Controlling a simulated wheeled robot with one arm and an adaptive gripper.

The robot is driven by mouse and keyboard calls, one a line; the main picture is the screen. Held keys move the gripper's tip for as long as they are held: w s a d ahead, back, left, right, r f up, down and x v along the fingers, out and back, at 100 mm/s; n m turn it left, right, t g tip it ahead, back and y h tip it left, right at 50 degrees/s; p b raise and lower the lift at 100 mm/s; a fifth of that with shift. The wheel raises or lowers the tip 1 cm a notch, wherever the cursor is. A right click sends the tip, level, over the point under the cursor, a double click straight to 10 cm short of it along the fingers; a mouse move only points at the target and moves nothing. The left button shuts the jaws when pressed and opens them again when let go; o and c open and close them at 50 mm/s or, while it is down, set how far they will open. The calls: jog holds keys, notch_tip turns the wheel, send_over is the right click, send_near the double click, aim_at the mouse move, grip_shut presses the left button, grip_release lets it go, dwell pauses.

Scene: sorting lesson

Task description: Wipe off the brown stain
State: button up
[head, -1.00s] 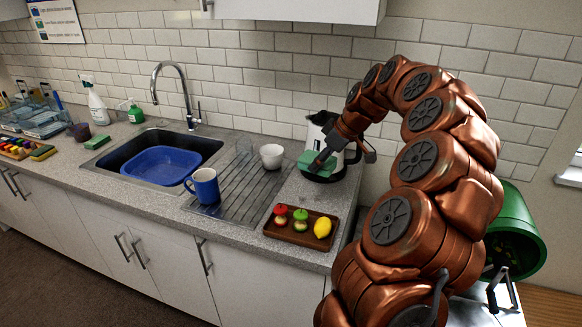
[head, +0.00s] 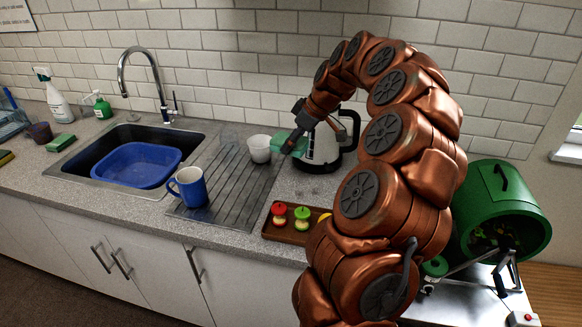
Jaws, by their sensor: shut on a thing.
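My gripper (head: 300,138) is shut on a green cloth (head: 288,146), at the end of my copper-coloured arm. It holds the cloth just left of the white and black kettle (head: 323,148), near the white cup (head: 259,148) at the back of the drainer. I cannot tell whether the cloth touches the counter. I cannot make out a brown stain; my arm and gripper hide part of the worktop.
A blue mug (head: 190,187) stands on the ribbed drainer (head: 232,185). A wooden tray (head: 285,233) holds toy fruit, partly behind my arm. The sink holds a blue basin (head: 140,166). A green drum (head: 505,205) stands at right.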

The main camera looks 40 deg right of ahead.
notch_tip(320, 180, down, 8)
jog(key=b, duration=0.7)
jog(key=shift+f, duration=0.15)
